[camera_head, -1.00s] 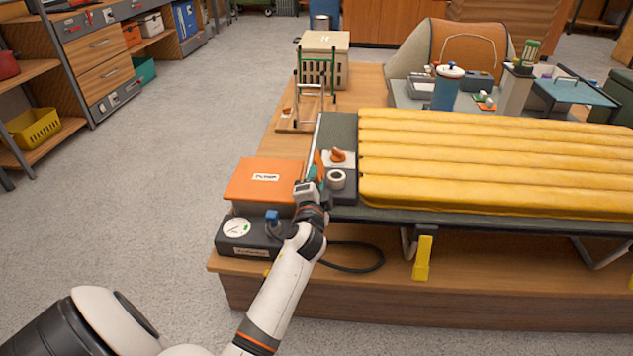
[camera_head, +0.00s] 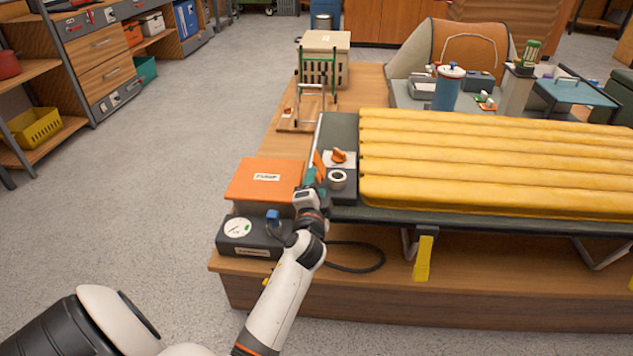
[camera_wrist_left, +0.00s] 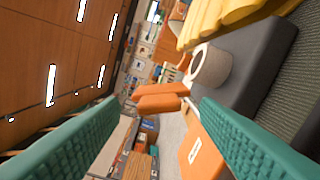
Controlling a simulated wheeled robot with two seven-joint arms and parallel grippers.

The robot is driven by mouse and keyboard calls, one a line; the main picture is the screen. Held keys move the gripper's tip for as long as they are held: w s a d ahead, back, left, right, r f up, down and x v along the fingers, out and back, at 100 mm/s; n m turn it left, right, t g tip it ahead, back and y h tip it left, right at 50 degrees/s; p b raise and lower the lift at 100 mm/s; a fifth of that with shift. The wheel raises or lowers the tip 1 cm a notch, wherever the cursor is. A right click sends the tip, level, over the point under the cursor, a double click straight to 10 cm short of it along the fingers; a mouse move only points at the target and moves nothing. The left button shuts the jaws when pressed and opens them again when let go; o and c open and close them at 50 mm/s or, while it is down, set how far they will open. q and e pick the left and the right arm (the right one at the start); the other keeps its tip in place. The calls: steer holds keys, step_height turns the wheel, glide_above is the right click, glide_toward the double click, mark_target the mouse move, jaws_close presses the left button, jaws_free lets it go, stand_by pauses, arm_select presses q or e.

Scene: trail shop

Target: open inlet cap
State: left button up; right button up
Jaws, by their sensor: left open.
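An orange knob (camera_head: 339,155) sits on a white plate at the left end of the yellow mattress (camera_head: 480,165). A pale ring (camera_head: 337,181), which looks like the inlet mouth, stands on a grey block just nearer. A separate upright orange piece (camera_head: 318,160) shows beside them, by the teal fingertips. My left gripper (camera_head: 314,176) is open, left of the ring. In the left wrist view, orange parts (camera_wrist_left: 160,98) show beyond the gap between the teal fingers, with the pale ring (camera_wrist_left: 210,66) to their upper right. Contact cannot be told. My right gripper is out of view.
An orange box (camera_head: 262,181) and a dark pump with a gauge (camera_head: 238,230) stand left of my left gripper. A black hose (camera_head: 360,262) lies on the wooden platform (camera_head: 330,292). The mattress rests on a dark cot to the right.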

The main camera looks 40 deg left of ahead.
arm_select(q)
steer(key=v, duration=1)
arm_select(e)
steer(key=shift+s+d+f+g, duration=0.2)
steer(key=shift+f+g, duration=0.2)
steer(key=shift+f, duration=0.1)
arm_select(q)
steer(key=shift+s, duration=0.1)
